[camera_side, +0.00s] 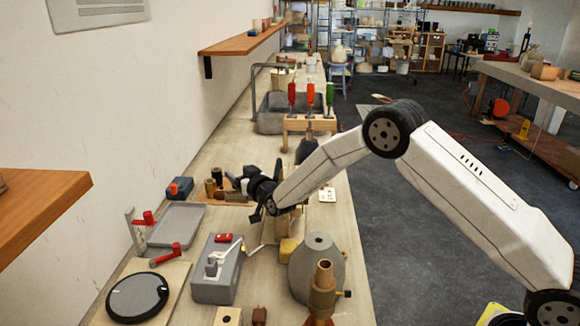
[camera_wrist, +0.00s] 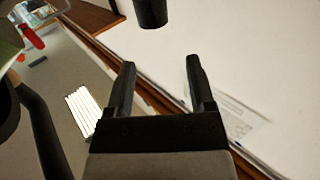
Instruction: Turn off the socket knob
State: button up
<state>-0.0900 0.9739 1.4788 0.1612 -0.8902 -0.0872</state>
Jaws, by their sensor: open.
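A brass-coloured lamp socket (camera_side: 323,285) stands upright near the front of the bench in the side view. A small dark knob (camera_side: 347,293) sticks out from its right side; its turned position is too small to tell. The socket stands in front of a grey cone-shaped body (camera_side: 317,262). My gripper (camera_side: 256,214) is behind and to the left of the socket, above the bench and apart from the knob. In the wrist view my gripper (camera_wrist: 160,64) has its two fingers spread, with nothing between them. The socket cannot be made out there.
A grey box with a lever (camera_side: 213,283), a yellow block (camera_side: 288,250) and a grey tray (camera_side: 176,226) lie on the bench. Red, orange and green-handled tools (camera_side: 310,92) stand in a rack behind. A wooden shelf (camera_side: 40,205) juts from the left wall.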

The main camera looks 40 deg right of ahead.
jog(key=shift+r, duration=1.45)
jog(key=shift+s+r, duration=0.1)
jog(key=s+f+n+g, duration=0.1)
jog(key=s+g, duration=0.3)
jog(key=s, duration=0.6)
jog(key=s+f+n+g, duration=0.1)
jog(key=s+n+g, duration=0.3)
jog(key=s, duration=0.7)
jog(key=s+f+n+g+y, duration=0.1)
jog(key=s+n+g, duration=0.2)
jog(key=s, duration=0.7)
jog(key=shift+s+a+g, duration=0.15)
jog(key=shift+s+g, duration=0.05)
jog(key=shift+g, duration=0.2)
jog(key=s+d+f+m+g, duration=0.3)
jog(key=s+d+m, duration=0.1)
jog(key=s+m, duration=0.3)
jog(key=s, duration=0.2)
jog(key=shift+s+d+f+g, duration=0.15)
jog(key=shift+s+f+g, duration=0.15)
